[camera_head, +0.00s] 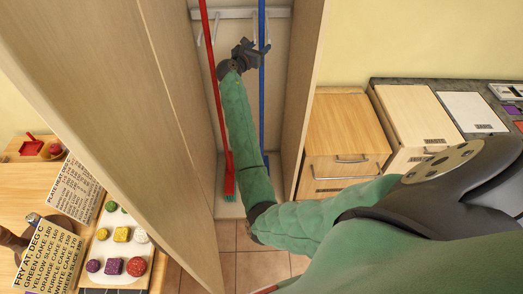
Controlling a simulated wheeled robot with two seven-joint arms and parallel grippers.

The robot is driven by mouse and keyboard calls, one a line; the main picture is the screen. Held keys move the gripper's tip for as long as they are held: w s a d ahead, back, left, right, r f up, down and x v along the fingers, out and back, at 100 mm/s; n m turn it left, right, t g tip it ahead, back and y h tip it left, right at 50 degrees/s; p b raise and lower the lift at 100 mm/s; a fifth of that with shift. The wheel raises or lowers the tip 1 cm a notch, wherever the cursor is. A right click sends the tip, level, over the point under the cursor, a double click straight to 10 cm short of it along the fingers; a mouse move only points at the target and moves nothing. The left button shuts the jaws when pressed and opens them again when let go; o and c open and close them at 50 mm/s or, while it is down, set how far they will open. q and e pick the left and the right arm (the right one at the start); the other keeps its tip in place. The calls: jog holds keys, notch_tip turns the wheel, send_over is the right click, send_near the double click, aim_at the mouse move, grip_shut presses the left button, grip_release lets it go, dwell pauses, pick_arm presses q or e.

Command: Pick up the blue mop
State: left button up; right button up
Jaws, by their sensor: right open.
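The blue mop (262,100) stands upright in a tall, narrow open cabinet, on the right side of its inside. Its long thin blue handle runs up past the top of the picture, and its lower end is partly hidden behind my green right arm. My right gripper (261,48) is open at the upper part of the blue handle, beside a white wall hook. Its dark fingers overlap the handle in the picture; I cannot tell whether the handle lies between them or whether they touch it. My left gripper is not in view.
A red broom (216,90) stands close left of my right forearm. A white hook rail (238,13) crosses the cabinet's back. Tall cabinet walls (308,70) border both sides. Wooden drawers (345,130) stand right; a white tray (122,221) with colored cakes lies lower left.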

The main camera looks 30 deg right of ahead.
jog(key=shift+w+d, duration=0.15)
jog(key=shift+d, duration=0.05)
grip_shut()
jog(key=shift+r, duration=0.1)
